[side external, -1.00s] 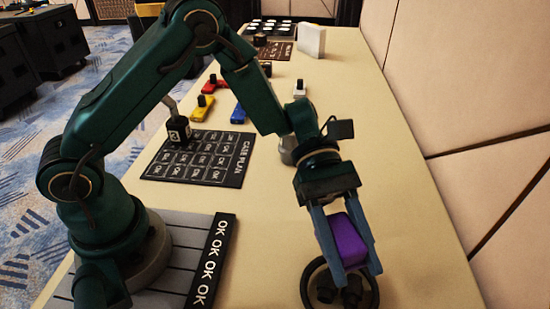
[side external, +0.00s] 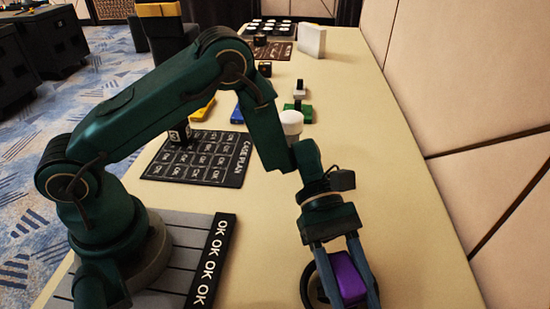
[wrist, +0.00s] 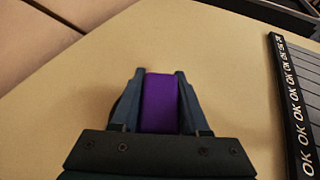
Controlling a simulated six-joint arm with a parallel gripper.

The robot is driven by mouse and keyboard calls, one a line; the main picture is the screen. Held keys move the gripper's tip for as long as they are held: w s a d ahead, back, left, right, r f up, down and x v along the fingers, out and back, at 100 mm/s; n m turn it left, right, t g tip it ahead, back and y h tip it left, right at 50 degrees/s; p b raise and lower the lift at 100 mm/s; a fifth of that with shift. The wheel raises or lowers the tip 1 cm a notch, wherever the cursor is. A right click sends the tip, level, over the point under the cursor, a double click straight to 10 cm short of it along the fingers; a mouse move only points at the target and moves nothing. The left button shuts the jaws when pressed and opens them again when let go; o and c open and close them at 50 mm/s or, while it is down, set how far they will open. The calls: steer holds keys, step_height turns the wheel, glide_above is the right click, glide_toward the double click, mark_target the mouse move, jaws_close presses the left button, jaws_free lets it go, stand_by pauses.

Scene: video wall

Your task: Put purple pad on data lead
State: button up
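The purple pad (side external: 349,277) is between the two fingers of my gripper (side external: 350,290), which is shut on it. The pad also shows in the wrist view (wrist: 160,102), with a finger against each side. The data lead appears to be the black coil (side external: 307,286) on the table near the front. The pad is low over the coil and hides most of it. I cannot tell whether the pad touches it. In the wrist view the coil is almost wholly hidden behind my fingers and the pad.
A black OK strip (side external: 210,262) lies left of the coil. The dark case plan board (side external: 236,160) carries a black block (side external: 179,136). Yellow, blue (side external: 238,115) and green (side external: 298,113) pieces lie farther back. A panelled wall (side external: 470,90) bounds the right; nearby tabletop is clear.

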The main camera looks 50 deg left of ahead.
steer(key=o, duration=0.3)
steer(key=shift+o, duration=0.2)
steer(key=shift+r, duration=0.1)
steer(key=v, duration=1.1)
steer(key=s+a+r+m+t+y, duration=0.4)
steer(key=s+a+m+t+y, duration=0.1)
steer(key=a+m+y, duration=0.1)
steer(key=s+a+r+m+t+y, duration=0.4)
steer(key=s+a+m+t+y, duration=0.1)
steer(key=a+m+y, duration=0.1)
steer(key=shift+a+r+m+t+y, duration=0.35)
steer(key=shift+a+m, duration=0.45)
steer(key=shift+a, duration=0.6)
steer(key=shift+s, duration=0.1)
